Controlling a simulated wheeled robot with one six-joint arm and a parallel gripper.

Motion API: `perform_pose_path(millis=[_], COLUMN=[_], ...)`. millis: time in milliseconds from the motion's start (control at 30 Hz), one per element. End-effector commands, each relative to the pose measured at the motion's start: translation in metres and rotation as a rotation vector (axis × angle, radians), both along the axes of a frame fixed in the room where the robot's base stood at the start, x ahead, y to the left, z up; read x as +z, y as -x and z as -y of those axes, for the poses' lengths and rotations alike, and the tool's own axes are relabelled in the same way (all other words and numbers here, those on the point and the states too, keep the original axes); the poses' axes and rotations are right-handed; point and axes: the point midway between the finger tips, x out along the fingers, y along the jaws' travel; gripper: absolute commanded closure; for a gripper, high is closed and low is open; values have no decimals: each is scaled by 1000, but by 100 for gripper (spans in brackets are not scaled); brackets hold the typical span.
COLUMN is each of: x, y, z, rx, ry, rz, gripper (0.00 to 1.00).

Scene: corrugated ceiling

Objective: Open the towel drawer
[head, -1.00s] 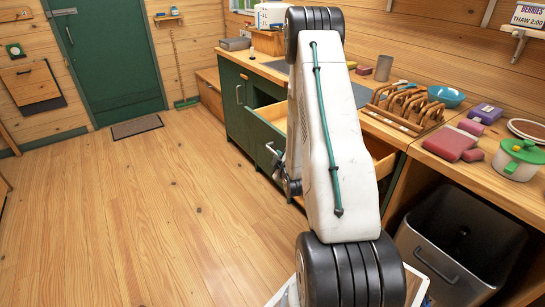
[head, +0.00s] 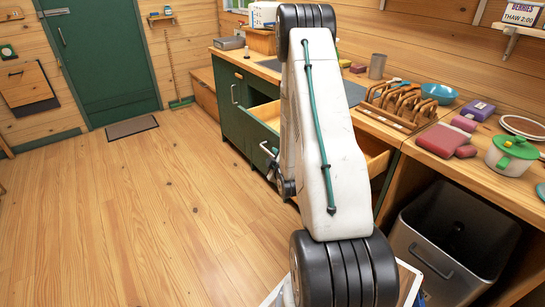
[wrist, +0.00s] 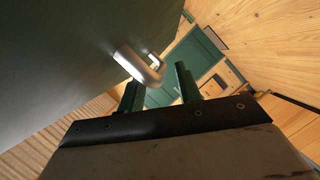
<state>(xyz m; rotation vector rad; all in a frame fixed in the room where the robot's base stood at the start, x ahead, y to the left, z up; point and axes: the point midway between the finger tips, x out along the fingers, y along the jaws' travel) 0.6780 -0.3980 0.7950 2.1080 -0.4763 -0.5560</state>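A wide wooden drawer (head: 265,111) with a green front stands pulled out of the green cabinet (head: 230,100) in the head view. My arm hides its middle. A silvery bar (head: 268,150), apparently its handle, shows at the front, beside my wrist. In the wrist view a pale metal handle (wrist: 138,66) stands out from a dark green face (wrist: 60,50). My gripper (wrist: 157,78) has its two green fingers apart, with a gap between them. The handle lies close to the left finger; I cannot tell whether they touch. The drawer's contents are hidden.
The counter above holds a wooden rack (head: 398,104), a blue bowl (head: 441,94) and a green-lidded pot (head: 510,158). A grey metal bin (head: 455,245) stands under the counter at right.

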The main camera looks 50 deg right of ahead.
Motion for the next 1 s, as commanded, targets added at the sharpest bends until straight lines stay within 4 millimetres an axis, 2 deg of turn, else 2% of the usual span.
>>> perform_pose_path(millis=[200,400,1000], x=[8,13,15], y=[32,52,56], z=[-20,-33,-35], rx=[0,1,1], ry=[-1,-1,2], rz=[-1,-1,1], gripper=[66,66,66])
